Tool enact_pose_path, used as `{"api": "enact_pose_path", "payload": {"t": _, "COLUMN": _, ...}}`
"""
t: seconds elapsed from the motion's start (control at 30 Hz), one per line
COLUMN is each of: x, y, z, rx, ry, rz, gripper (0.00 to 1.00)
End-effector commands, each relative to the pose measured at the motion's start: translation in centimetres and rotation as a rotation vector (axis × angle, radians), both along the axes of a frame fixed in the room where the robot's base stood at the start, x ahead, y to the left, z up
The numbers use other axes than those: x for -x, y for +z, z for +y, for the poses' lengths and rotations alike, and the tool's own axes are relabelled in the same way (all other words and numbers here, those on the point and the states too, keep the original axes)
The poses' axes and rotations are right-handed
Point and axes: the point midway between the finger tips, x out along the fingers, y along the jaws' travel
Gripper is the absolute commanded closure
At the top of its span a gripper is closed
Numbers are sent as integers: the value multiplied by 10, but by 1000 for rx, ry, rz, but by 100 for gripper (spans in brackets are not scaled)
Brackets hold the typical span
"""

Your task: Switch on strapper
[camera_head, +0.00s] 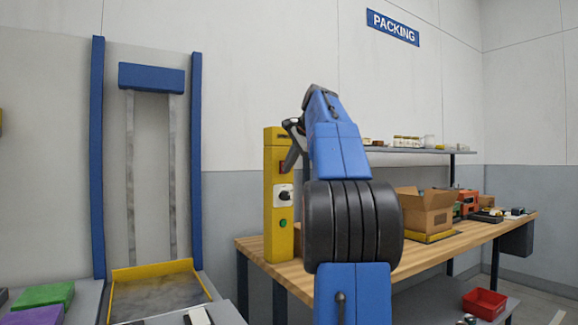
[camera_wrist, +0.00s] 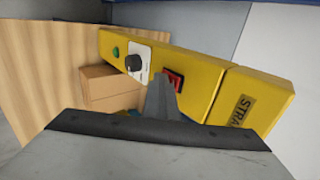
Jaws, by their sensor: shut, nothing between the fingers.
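The strapper control post is a yellow column (camera_head: 270,215) at the left end of the workbench. It carries a red switch (camera_head: 282,168), a black rotary knob (camera_head: 284,196) on a white plate and a green button (camera_head: 283,223). My gripper (camera_head: 292,160) is shut and empty, at the post's upper part by the red switch. In the wrist view the fingers (camera_wrist: 160,82) overlap the lower edge of the red switch (camera_wrist: 174,75); I cannot tell whether they touch it. The knob (camera_wrist: 134,62), green button (camera_wrist: 116,51) and a partly readable "STRA" label (camera_wrist: 243,110) also show there.
The wooden workbench (camera_head: 462,240) holds an open cardboard box (camera_head: 425,213) and several small items at its right. A shelf (camera_head: 420,150) with jars hangs behind. A red bin (camera_head: 484,303) sits low at right. A blue-framed lift (camera_head: 97,160) stands at left.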

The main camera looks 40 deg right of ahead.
Motion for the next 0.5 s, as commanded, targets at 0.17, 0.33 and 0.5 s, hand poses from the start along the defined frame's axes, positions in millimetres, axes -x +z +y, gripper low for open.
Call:
{"api": "enact_pose_path", "payload": {"t": 0.17, "x": -1, "y": 0, "z": -1, "rx": -2, "ry": 0, "rz": 1, "gripper": 100}}
{"api": "enact_pose_path", "payload": {"t": 0.33, "x": -2, "y": 6, "z": -1, "rx": 0, "ry": 1, "rz": -1, "gripper": 100}}
{"api": "enact_pose_path", "payload": {"t": 0.5, "x": -2, "y": 16, "z": -1, "rx": 5, "ry": 0, "rz": -8, "gripper": 100}}
